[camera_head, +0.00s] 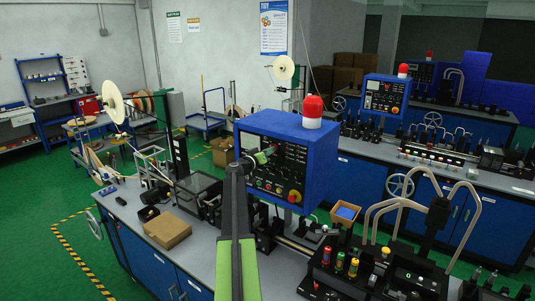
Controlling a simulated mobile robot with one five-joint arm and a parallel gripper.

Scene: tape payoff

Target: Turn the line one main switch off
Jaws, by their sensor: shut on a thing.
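A blue control box (318,150) with a black front panel stands on the near bench. A red and white beacon (312,112) is on top of it. My green and dark arm reaches up from the bottom to the panel's upper left. My gripper (266,154) is there, shut on a small panel knob with a reddish part showing. The knob is mostly hidden by the gripper, so its setting and any label cannot be read. A red and yellow round knob (294,196) and several small coloured buttons sit lower on the panel, clear of the gripper.
A second blue control box (385,95) stands on the bench behind. A cardboard box (167,230) lies on the near bench left of my arm. Bent pale tubes (455,205) and a black fixture with coloured parts stand at right. Green floor is free at left.

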